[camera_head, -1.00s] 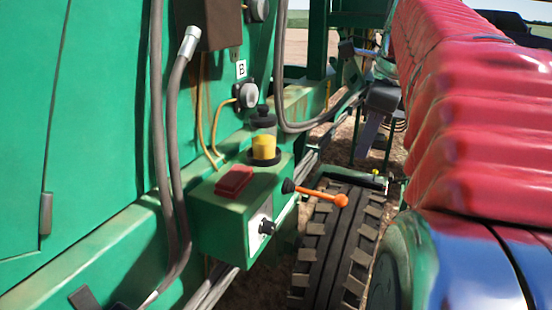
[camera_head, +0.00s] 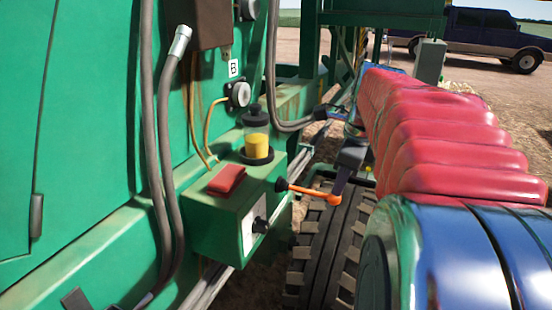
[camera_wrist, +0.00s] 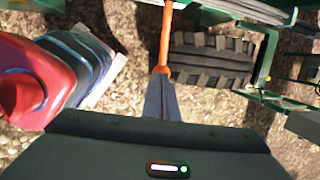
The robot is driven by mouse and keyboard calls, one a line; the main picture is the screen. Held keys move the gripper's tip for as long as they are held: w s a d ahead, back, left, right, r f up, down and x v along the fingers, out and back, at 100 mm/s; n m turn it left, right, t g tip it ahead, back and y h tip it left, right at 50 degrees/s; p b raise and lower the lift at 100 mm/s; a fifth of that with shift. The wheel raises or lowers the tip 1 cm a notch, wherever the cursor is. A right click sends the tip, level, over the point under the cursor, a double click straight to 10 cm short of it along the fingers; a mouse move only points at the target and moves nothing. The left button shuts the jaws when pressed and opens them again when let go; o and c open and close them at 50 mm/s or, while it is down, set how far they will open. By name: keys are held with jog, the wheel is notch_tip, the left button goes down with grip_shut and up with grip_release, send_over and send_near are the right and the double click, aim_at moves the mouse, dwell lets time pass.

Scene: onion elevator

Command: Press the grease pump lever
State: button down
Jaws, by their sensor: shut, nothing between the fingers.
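The grease pump is a green box (camera_head: 205,222) on the machine's side, with a clear yellow-filled reservoir (camera_head: 256,148) on top. Its orange lever (camera_head: 310,191) sticks out to the right from a black pivot and slopes slightly down to a round knob. The lever also shows at the top of the wrist view (camera_wrist: 165,42). My gripper (camera_head: 340,188) is shut and empty, pointing down, with its tips right at the knob end. In the wrist view my fingertips (camera_wrist: 160,78) meet the lever's end. I cannot tell for sure whether they touch it.
A large tyre (camera_head: 325,250) lies below the lever. Grey hoses (camera_head: 160,150) run down the green panel. A dark pickup (camera_head: 480,38) stands far back.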

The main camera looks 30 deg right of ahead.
jog(key=shift+w+f, duration=0.1)
jog(key=shift+f, duration=0.3)
